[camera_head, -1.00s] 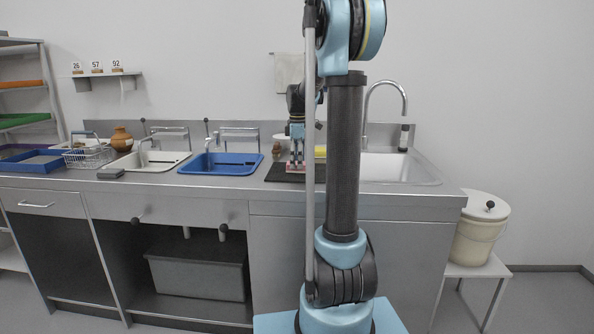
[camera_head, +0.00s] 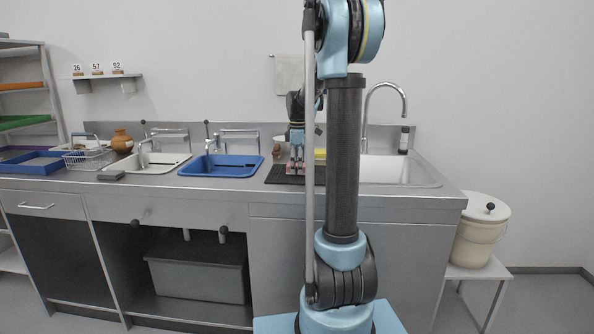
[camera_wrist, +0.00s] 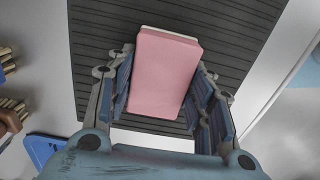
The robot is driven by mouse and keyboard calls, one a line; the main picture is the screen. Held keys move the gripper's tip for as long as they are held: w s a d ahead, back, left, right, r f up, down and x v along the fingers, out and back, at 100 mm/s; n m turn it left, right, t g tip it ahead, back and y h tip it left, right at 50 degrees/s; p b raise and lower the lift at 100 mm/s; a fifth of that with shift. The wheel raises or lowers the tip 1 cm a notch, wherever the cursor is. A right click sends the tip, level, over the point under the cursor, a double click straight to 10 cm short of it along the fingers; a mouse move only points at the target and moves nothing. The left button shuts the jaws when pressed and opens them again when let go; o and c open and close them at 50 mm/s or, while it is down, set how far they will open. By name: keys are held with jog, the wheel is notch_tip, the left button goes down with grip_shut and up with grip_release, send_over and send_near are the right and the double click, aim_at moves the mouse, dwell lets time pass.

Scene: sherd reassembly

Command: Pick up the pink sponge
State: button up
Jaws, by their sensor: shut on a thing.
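The pink sponge (camera_wrist: 162,75) is a pink block with a pale layer along its far edge. In the wrist view it sits between the two fingers of my gripper (camera_wrist: 165,110), which is shut on its sides. The sponge is over the dark ribbed mat (camera_wrist: 225,40); I cannot tell whether it touches the mat. In the head view my gripper (camera_head: 296,160) is low over the mat (camera_head: 283,178), and the sponge shows only as a small pink patch, with my arm column hiding the area to its right.
A blue basin (camera_head: 222,170) and a white basin (camera_head: 150,164) are set into the counter left of the mat. A steel sink (camera_head: 395,172) with a tall tap lies to the right. A yellow item (camera_head: 320,154) shows behind my arm. A brown jar (camera_head: 122,141) stands farther left.

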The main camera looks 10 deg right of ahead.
notch_tip(320, 180, up, 10)
jog(key=shift+f, duration=0.1)
dwell(0.4)
jog(key=o, duration=0.3)
jog(key=c, duration=0.3)
jog(key=shift+s, duration=0.1)
dwell(0.8)
